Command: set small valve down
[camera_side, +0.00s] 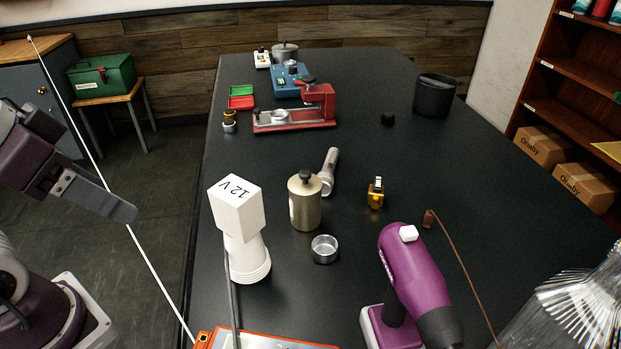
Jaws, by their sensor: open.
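A small brass-coloured piece with a pale top (376,193), which looks like the small valve, stands upright on the dark table (290,165), right of centre. Nothing is touching it. My gripper (122,208) is off the table's left edge, over the floor, far to the left of the brass piece. It is open, with nothing seen in it; one finger shows clearly and the other is hard to make out.
A red press (318,105) is farther back.

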